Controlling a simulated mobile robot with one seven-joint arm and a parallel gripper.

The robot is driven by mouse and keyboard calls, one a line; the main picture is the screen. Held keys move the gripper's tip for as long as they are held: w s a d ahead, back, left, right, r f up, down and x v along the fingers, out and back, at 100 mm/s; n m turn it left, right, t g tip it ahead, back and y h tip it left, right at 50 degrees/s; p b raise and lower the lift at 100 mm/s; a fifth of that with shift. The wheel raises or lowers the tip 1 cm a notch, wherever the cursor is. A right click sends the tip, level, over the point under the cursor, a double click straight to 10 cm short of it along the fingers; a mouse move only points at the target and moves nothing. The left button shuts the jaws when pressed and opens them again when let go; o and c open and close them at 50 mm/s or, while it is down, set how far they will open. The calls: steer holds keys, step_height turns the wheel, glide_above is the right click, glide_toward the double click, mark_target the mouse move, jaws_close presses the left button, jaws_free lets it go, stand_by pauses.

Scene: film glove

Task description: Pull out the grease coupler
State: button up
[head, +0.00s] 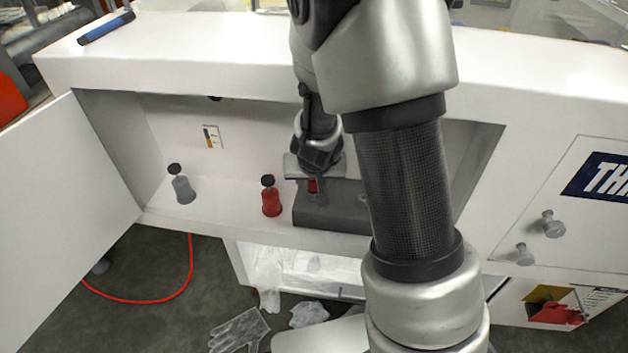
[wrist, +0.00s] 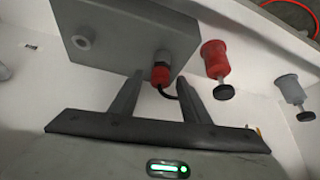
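The grease coupler appears to be the small red fitting (wrist: 160,75) with a pale collar and a thin dark loop, set in the side of a dark grey block (wrist: 110,45). In the head view, a bit of the red fitting (head: 313,186) shows under my gripper (head: 318,178), at the grey block (head: 330,215). In the wrist view, my gripper (wrist: 160,82) has its fingers apart, one on each side of the red fitting. I see gaps between the fingers and the fitting. My wrist hides part of it in the head view.
A red bottle-shaped fitting (head: 271,197) with a black knob stands left of the block; a grey one (head: 181,185) stands farther left. The white recess (head: 225,215) has an open door (head: 70,190) at left. Gloves (head: 238,330) lie below.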

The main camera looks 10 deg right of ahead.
jaws_close()
steer(key=shift+r+p, duration=0.6)
steer(key=shift+p, duration=0.05)
